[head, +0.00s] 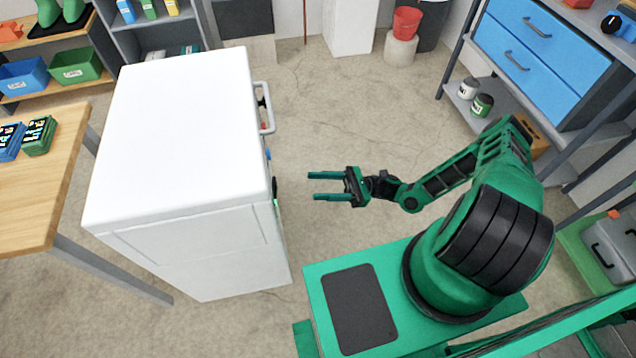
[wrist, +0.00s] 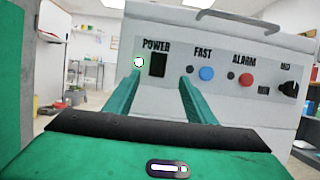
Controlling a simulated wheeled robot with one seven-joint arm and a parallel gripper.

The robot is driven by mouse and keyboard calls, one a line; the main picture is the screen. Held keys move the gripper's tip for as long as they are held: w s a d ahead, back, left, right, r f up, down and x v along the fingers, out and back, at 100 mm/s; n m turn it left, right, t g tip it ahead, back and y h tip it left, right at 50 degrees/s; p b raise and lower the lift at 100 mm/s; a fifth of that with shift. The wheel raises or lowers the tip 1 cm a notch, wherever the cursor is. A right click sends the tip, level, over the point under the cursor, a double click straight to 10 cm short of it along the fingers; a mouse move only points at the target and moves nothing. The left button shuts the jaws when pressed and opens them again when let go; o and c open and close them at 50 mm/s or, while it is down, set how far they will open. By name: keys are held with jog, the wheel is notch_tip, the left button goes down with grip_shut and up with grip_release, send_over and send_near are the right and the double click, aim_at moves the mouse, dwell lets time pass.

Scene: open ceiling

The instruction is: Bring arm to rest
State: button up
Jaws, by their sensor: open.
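My gripper (head: 328,186) is open and empty in the head view, held out to the left over the floor. Its two green fingers point at the side of a white cabinet (head: 180,130) and stand a little apart from it. In the wrist view, the fingers of my gripper (wrist: 162,82) show in front of the cabinet's panel (wrist: 222,42). The panel carries a black power switch (wrist: 157,65), a blue button (wrist: 206,73), a red button (wrist: 246,80) and a black knob (wrist: 288,89). A small white light (wrist: 139,62) shows beside the power switch.
A wooden table (head: 40,180) stands left of the cabinet. A handle (head: 266,108) sticks out of the cabinet's side. A rack with blue drawers (head: 540,45) stands at the right. A red bucket (head: 406,22) is at the back. The floor between cabinet and rack is clear.

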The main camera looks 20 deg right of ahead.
dwell(0.3)
jog(key=s+d+r+n+g+h, duration=0.3)
jog(key=d+r+n+h, duration=0.2)
jog(key=d+r+h, duration=0.4)
jog(key=s+d+r+n+g+h, duration=0.3)
jog(key=d+r+n+h, duration=0.2)
jog(key=d+r+h, duration=0.45)
jog(key=s+d+r+n+t+h, duration=0.1)
jog(key=s+d+r+t, duration=0.1)
jog(key=s+r, duration=0.5)
jog(key=s+d+r+n+t+h, duration=0.1)
jog(key=s+d+r, duration=0.4)
jog(key=r, duration=0.5)
jog(key=s+t+h, duration=0.1)
jog(key=s+t, duration=0.1)
jog(key=shift+s+r, duration=0.3)
jog(key=shift+r, duration=0.05)
jog(key=shift+h, duration=0.25)
jog(key=c, duration=0.4)
jog(key=shift+a, duration=0.1)
jog(key=shift+c, duration=0.4)
